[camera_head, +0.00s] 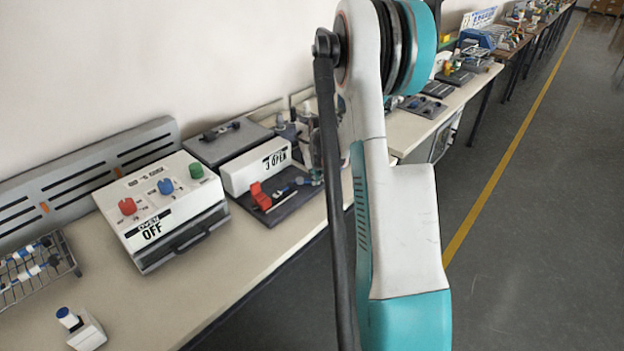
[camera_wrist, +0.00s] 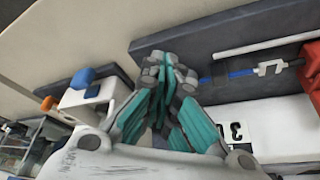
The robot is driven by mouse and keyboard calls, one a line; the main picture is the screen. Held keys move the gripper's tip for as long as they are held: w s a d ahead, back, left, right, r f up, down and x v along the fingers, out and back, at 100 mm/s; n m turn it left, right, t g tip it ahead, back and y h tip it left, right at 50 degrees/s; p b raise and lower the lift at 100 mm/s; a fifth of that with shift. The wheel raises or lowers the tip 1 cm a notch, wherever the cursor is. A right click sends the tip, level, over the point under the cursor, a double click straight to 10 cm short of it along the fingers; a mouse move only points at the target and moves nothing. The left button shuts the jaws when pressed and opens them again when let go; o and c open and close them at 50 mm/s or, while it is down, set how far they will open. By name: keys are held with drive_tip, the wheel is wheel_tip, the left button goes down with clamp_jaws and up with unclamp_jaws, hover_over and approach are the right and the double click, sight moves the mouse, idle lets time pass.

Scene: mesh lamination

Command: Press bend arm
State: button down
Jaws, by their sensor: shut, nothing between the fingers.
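A dark base plate (camera_head: 288,205) bears a white box (camera_head: 250,168) whose label reads something like "OPEN". On the plate are a red lever-like piece (camera_head: 260,195) and a thin blue rod with pale fittings. No part is marked as the bend arm; I cannot tell which it is. In the wrist view my gripper (camera_wrist: 168,70), with teal fingers, is shut and empty over the dark plate (camera_wrist: 225,45). The blue rod (camera_wrist: 243,73) and the red piece (camera_wrist: 313,70) are to its right. Contact cannot be judged. My arm hides part of this station in the head view.
An oven box (camera_head: 165,205) labelled "OFF", with red, blue and green knobs, stands left of the station. A wire rack (camera_head: 35,268) and a small white block with a blue knob (camera_head: 85,330) are further left.

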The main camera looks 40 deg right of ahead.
drive_tip(key=d+n, duration=0.1)
drive_tip(key=n+y, duration=0.1)
drive_tip(key=shift+w+d+n, duration=0.25)
drive_tip(key=shift+d+n, duration=0.1)
drive_tip(key=shift+n, duration=0.05)
drive_tip(key=shift+w+d+n+t+y, duration=0.35)
drive_tip(key=shift+d+n, duration=0.2)
drive_tip(key=shift+n, duration=0.55)
drive_tip(key=shift+w+d, duration=0.4)
drive_tip(key=shift+w, duration=0.1)
